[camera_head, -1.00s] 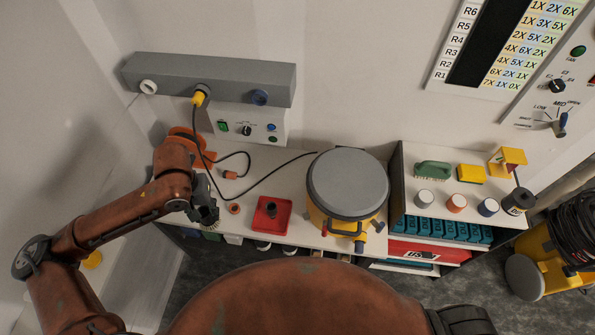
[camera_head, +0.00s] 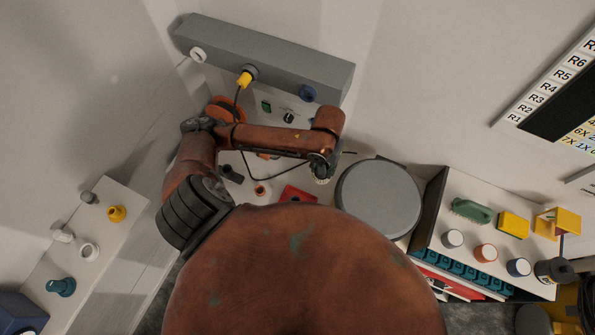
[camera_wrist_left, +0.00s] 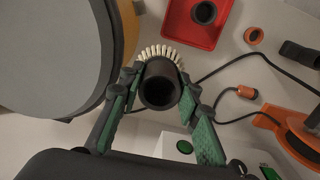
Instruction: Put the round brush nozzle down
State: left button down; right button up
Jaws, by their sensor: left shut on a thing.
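The round brush nozzle (camera_wrist_left: 160,84) is a dark tube with a fringe of pale bristles, seen in the left wrist view. My left gripper (camera_wrist_left: 163,102) is shut on it, with a green-padded finger on either side. In the head view my left gripper (camera_head: 320,172) is above the bench, between the red tray and the grey-lidded drum; the nozzle is hard to make out there. The red tray (camera_head: 293,191) is partly hidden by my body. In the wrist view, the tray (camera_wrist_left: 176,32) holds a dark round piece. My right gripper is not in view.
The grey drum lid (camera_head: 380,200) stands close right of the gripper. A black cable (camera_wrist_left: 235,63), orange ring (camera_wrist_left: 254,36) and orange reel (camera_wrist_left: 300,130) lie on the bench. A left side shelf (camera_head: 117,230) carries several nozzles. A grey wall box (camera_head: 270,55) is behind.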

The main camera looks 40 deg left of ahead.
pick_arm(q)
jog(key=s+f+n+p, duration=0.3)
jog(key=s+f, duration=0.1)
jog(key=s, duration=0.2)
jog(key=shift+w+a+f+b, duration=0.1)
jog(key=shift+w+a+f, duration=0.8)
jog(key=shift+w+f, duration=1.35)
jog(key=shift+w+a+f+b, duration=0.1)
jog(key=shift+w+a+f, duration=0.85)
jog(key=shift+w+f, duration=1.25)
jog(key=shift+w+a+f+b, duration=0.1)
jog(key=shift+w+a+f, duration=0.8)
jog(key=shift+w+f, duration=1.35)
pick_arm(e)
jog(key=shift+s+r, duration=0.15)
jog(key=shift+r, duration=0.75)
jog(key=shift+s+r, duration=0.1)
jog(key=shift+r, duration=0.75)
pick_arm(q)
jog(key=shift+s+f, duration=0.3)
jog(key=shift+f, duration=0.1)
jog(key=c, duration=1.4)
grip_release()
jog(key=shift+c, duration=0.2)
notch_tip(320, 180, up, 12)
jog(key=shift+r, duration=0.15)
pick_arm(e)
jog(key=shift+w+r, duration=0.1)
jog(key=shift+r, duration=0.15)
